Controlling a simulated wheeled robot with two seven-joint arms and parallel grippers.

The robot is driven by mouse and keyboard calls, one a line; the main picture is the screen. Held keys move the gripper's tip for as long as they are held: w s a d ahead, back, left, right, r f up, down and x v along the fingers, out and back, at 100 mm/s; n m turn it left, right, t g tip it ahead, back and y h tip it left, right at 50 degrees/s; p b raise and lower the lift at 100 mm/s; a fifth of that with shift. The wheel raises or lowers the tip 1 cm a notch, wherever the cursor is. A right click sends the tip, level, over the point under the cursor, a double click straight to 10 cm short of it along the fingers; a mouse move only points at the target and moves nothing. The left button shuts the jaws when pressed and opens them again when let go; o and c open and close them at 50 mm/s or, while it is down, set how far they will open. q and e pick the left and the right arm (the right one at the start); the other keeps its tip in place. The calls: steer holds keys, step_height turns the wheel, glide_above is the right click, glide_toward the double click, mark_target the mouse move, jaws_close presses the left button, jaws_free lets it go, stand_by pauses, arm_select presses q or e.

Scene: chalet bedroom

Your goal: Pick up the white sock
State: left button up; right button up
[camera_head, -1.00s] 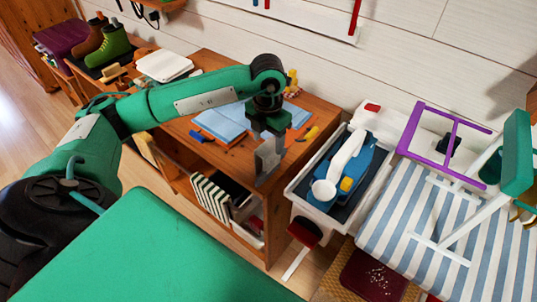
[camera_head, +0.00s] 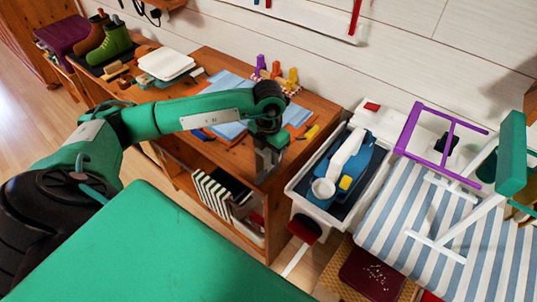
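A white, elongated thing (camera_head: 344,150) lies in a white bin, its near end beside a round, cup-like white shape (camera_head: 323,188). It may be the white sock, but I cannot tell for sure; no other white sock stands out. My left gripper (camera_head: 268,168) points down at the right front edge of the wooden desk, left of the bin and apart from the white thing. Its fingers are seen nearly edge-on, so their opening is unclear. No held thing shows at them. My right gripper is not in view.
The white bin (camera_head: 298,190) also holds a blue thing (camera_head: 363,158) with a yellow block. The desk (camera_head: 315,103) carries a blue open book and small coloured items. A dustpan-like red tool (camera_head: 304,229) is below the bin.

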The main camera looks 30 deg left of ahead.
arm_select(q)
steer(key=shift+c, duration=1)
